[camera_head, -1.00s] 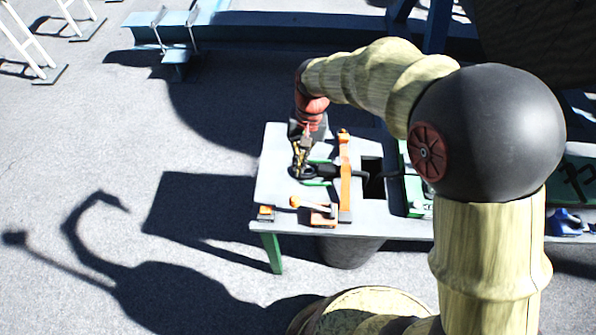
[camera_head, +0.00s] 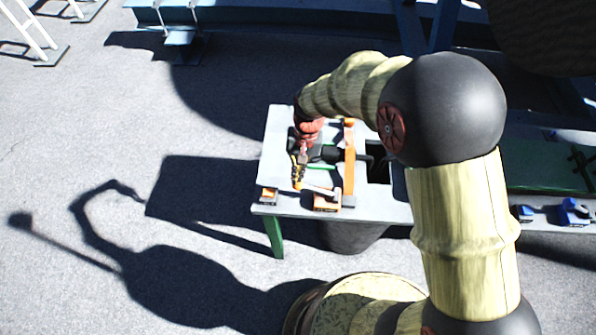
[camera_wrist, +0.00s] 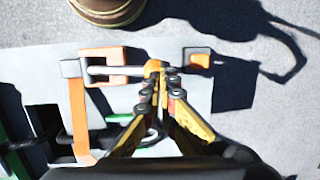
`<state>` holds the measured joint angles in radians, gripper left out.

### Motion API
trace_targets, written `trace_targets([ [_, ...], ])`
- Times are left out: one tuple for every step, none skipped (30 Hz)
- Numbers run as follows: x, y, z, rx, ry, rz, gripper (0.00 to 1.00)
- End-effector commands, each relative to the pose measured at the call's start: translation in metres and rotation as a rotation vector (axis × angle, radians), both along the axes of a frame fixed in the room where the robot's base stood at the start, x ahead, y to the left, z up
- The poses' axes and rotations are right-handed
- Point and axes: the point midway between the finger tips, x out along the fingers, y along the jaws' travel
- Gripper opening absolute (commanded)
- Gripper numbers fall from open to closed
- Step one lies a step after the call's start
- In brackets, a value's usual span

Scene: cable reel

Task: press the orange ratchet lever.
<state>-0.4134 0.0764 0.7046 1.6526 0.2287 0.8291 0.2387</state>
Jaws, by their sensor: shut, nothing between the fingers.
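The orange ratchet lever has a pale rod with an orange knob at its end (camera_wrist: 151,68). In the wrist view the rod runs left from the knob to an orange bracket (camera_wrist: 104,55). In the head view the bracket (camera_head: 326,203) sits near the table's front edge, with the rod reaching left. My gripper (camera_wrist: 165,76) is shut and empty, its fingertips right beside the knob and partly overlapping it. In the head view my gripper (camera_head: 298,181) is over the knob end. I cannot tell whether the tips touch it.
The grey table (camera_head: 279,148) carries an orange strap (camera_head: 349,172), which passes over a black cable (camera_wrist: 112,135). A small orange block (camera_wrist: 199,60) sits at the table edge. A dark opening lies right of the strap. Blue items (camera_head: 573,211) stand farther right.

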Motion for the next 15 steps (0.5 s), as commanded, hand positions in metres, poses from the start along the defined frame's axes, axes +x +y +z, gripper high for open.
trace_targets([
  [0.0,0.0,0.0,0.0,0.0,0.0,0.0],
  [0.0,0.0,0.0,0.0,0.0,0.0,0.0],
  [0.0,0.0,0.0,0.0,0.0,0.0,0.0],
  [0.0,0.0,0.0,0.0,0.0,0.0,0.0],
  [0.0,0.0,0.0,-0.002,0.0,0.0,0.0],
  [0.0,0.001,0.0,-0.007,0.001,0.001,0.0],
  [0.0,0.002,-0.001,-0.013,0.002,0.001,0.0],
  [-0.001,0.003,-0.002,-0.022,0.004,0.002,0.0],
  [-0.001,0.005,-0.003,-0.037,0.005,0.003,0.0],
  [-0.001,0.006,-0.005,-0.051,0.005,0.004,0.0],
  [-0.001,0.008,-0.007,-0.067,0.005,0.005,0.0],
  [-0.001,0.011,-0.01,-0.091,0.005,0.005,0.0],
  [-0.001,0.012,-0.012,-0.11,0.005,0.006,0.0],
  [-0.001,0.014,-0.015,-0.127,0.005,0.006,0.0],
  [-0.001,0.016,-0.019,-0.151,0.005,0.005,0.0],
])
